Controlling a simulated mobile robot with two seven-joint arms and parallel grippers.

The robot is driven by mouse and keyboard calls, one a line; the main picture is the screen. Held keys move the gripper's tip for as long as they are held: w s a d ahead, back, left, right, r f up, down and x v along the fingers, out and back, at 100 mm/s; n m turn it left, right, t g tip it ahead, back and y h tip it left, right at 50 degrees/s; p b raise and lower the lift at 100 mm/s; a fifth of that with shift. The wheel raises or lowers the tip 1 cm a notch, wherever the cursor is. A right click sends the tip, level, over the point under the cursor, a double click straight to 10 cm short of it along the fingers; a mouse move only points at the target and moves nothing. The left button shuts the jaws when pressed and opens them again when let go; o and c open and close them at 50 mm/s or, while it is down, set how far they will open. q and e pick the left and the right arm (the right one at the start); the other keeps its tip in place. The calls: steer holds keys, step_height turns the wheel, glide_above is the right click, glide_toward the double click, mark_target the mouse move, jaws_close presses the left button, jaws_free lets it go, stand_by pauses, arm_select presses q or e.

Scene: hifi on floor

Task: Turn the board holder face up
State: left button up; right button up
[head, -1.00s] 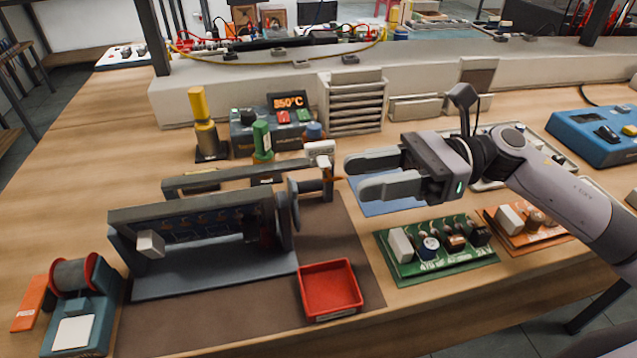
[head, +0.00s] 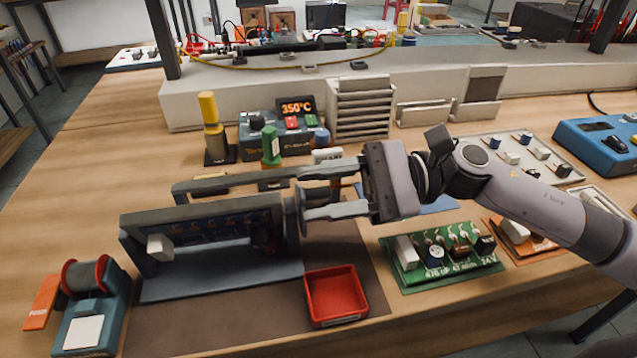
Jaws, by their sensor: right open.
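The board holder (head: 160,217) is a dark grey frame on the brown mat at the left, with a blue-grey base plate. A dark board (head: 215,230) sits in it, tilted steeply, with a white block at its left and a dark part at its right. A round disc or knob at the holder's right end is mostly hidden by my gripper. My right gripper (head: 303,194) is open, fingers pointing left, one finger at each side of that right end. I cannot tell whether the fingers touch it. My left gripper is not in view.
A red tray (head: 335,296) lies on the mat close below my right gripper. A green circuit board (head: 440,258) lies to the right. A soldering station (head: 285,132) and a green bottle (head: 270,146) stand behind. A solder spool stand (head: 92,305) is at front left.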

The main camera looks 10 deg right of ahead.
steer(key=shift+a, duration=0.4)
jaws_close()
steer(key=shift+w+d+r, duration=0.1)
steer(key=shift+w+r, duration=0.05)
stand_by(0.4)
steer(key=shift+w+m, duration=0.25)
steer(key=shift+m, duration=0.35)
steer(key=shift+w+r+m+b, duration=0.15)
steer(key=shift+w+m+b, duration=0.2)
steer(key=shift+m, duration=0.55)
steer(key=shift+w+m, duration=0.3)
steer(key=shift+m, duration=0.5)
steer(key=shift+w+m, duration=0.3)
steer(key=shift+m, duration=0.5)
steer(key=shift+w+m, duration=0.2)
steer(key=shift+m, duration=0.3)
